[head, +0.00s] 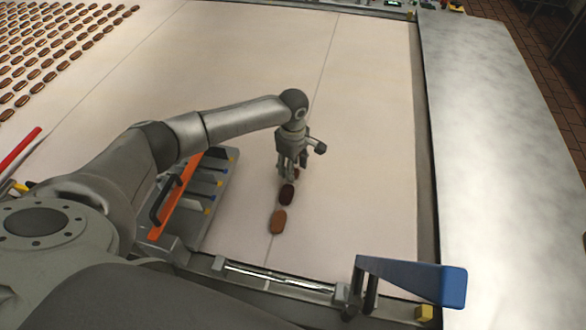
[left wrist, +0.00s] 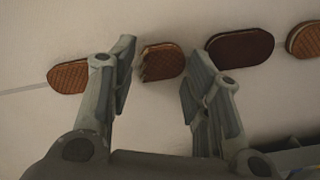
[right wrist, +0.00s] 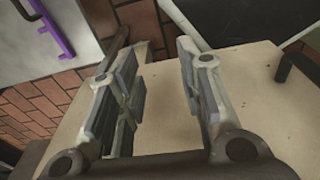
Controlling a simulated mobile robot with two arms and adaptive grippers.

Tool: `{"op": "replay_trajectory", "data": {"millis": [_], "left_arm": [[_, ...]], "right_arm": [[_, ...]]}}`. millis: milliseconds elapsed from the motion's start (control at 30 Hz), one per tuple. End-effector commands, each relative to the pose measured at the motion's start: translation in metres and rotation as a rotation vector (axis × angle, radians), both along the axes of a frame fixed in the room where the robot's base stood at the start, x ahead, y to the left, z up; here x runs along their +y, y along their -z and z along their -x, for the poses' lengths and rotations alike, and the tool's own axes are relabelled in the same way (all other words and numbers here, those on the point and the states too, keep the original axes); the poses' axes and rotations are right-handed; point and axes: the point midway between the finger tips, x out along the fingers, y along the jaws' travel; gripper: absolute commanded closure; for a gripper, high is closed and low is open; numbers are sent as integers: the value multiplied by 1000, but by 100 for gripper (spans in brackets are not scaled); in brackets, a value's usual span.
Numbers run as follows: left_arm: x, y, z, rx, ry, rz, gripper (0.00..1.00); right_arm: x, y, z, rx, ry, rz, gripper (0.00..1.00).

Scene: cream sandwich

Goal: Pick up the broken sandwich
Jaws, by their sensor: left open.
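The broken sandwich (left wrist: 161,62) is a short brown piece with a jagged left edge, lying flat on the pale belt. My left gripper (left wrist: 158,72) is open, its fingers on either side of this piece and pointing down, with nothing held. In the head view the left gripper (head: 291,168) hides most of this spot. A dark sandwich (left wrist: 240,48) lies just right of the broken one in the left wrist view, and also shows in the head view (head: 287,195). My right gripper (right wrist: 157,62) is open and empty, seen only in its own wrist view.
Another brown sandwich (left wrist: 68,77) lies partly behind the left finger. A lighter one (head: 278,222) lies nearer in the head view. A grey fixture with an orange bar (head: 175,195) stands left of the gripper. Belt to the right is clear, up to a metal side rail.

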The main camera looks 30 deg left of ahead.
Motion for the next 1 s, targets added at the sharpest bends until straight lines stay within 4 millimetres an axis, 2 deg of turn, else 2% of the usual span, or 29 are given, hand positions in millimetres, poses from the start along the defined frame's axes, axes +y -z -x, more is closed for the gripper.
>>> {"op": "replay_trajectory", "data": {"millis": [100, 333, 467, 833, 1000], "left_arm": [[0, 10, 1, 1, 1, 0, 55], [0, 11, 1, 0, 1, -1, 55], [0, 11, 0, 0, 1, -1, 70], [0, 10, 0, 0, 1, 0, 71], [0, 2, 0, -1, 1, 0, 71]], "right_arm": [[1, -2, 3, 4, 0, -1, 66], [5, -1, 12, 19, 1, -4, 66], [6, -1, 14, 22, 0, -6, 66], [6, -1, 13, 21, -1, -6, 66], [5, 1, 13, 20, -1, -5, 66]]}}
